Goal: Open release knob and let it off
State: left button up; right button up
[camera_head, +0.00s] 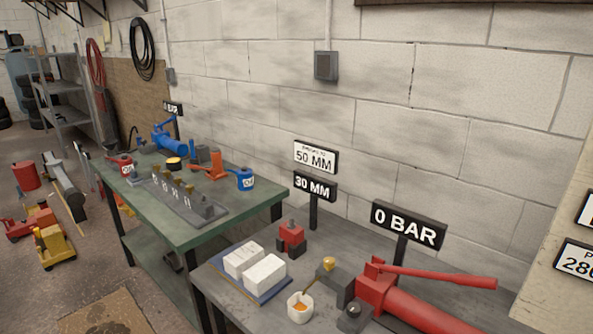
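A red hand pump (425,312) with a long red lever (440,277) lies on the near grey bench, cut off by the bottom edge. A grey block (341,287) sits at its left end, with a small brass-coloured knob (329,264) at its upper left; this looks like the release knob. A dark block with a rounded grey top (353,314) sits in front of the pump. A sign reading 0 BAR (408,225) stands behind the pump. I cannot tell how far the knob is turned. Neither of my grippers is in view.
Signs read 50 MM (316,157) and 30 MM (315,186). A green bench (150,216) with a blue pump (165,138) stands at left.

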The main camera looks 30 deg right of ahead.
aim_at(353, 309)
jog(key=z, duration=1.7)
